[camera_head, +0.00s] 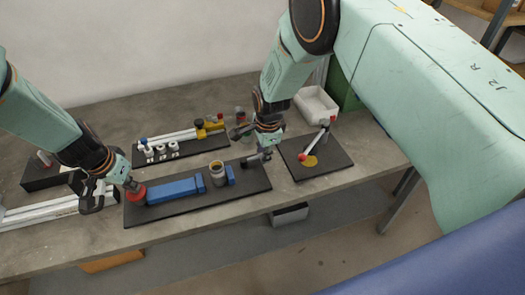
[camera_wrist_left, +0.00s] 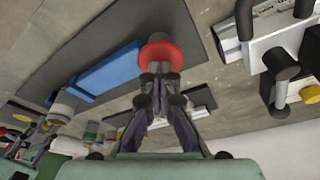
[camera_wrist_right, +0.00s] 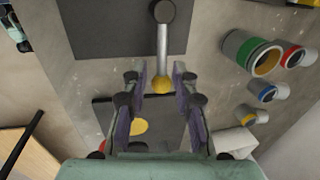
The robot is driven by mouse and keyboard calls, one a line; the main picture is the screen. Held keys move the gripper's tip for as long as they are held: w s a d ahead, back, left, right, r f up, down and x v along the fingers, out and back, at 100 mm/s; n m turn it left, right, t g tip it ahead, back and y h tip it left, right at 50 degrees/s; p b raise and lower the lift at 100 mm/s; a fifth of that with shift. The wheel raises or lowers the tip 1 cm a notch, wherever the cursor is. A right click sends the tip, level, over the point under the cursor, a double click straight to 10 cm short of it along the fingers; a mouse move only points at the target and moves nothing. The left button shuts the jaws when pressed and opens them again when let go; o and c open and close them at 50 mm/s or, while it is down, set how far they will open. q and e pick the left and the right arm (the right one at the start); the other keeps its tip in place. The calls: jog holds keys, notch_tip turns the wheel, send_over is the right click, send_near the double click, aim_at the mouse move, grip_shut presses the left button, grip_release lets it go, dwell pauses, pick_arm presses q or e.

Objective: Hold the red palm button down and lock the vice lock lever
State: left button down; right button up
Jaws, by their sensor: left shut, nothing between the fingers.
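The red palm button (camera_head: 135,193) sits at the left end of a dark base plate (camera_head: 200,208) with a blue vice (camera_head: 175,190). My left gripper (camera_head: 130,184) is shut and its fingertips are at the top of the button, seemingly touching it. The left wrist view shows the button (camera_wrist_left: 160,50) right beyond the closed fingers (camera_wrist_left: 158,70). How far it is pressed cannot be told. The lock lever (camera_wrist_right: 163,48) is a silver rod with a dark pivot and a yellow knob (camera_wrist_right: 160,84). My right gripper (camera_wrist_right: 158,78) is open, its fingers on either side of the knob.
To the right is a dark plate (camera_head: 336,171) with a red-knobbed lever and yellow disc. Behind stands a rack (camera_head: 182,150) with white cylinders and a yellow clamp. A white bin (camera_head: 315,103) is at the back. White rails (camera_head: 38,212) lie at the left.

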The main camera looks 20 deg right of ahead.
grip_shut()
jog(key=shift+s, duration=0.1)
dwell(0.4)
jog(key=shift+s+a+f+m, duration=0.1)
jog(key=shift+s+m, duration=0.5)
jog(key=shift+m, duration=0.5)
jog(key=m, duration=0.1)
jog(key=s+m, duration=0.1)
jog(key=shift+s+a+m+h, duration=0.15)
jog(key=shift+a+m+h, duration=0.15)
jog(key=shift+h, duration=0.1)
jog(key=shift+s+a+f+m+g+h, duration=0.15)
jog(key=shift+s+a+m, duration=0.2)
jog(key=shift+m, duration=0.6)
jog(key=shift+s+a+r+m+g+h, duration=0.15)
jog(key=shift+s+m, duration=0.25)
jog(key=shift+m, duration=0.5)
jog(key=shift+s+a+f+m+g+h, duration=0.15)
jog(key=shift+s+a+m, duration=0.25)
jog(key=shift+m, duration=0.55)
jog(key=shift+o, duration=0.4)
grip_release()
jog(key=shift+o, duration=0.5)
jog(key=shift+w, duration=0.1)
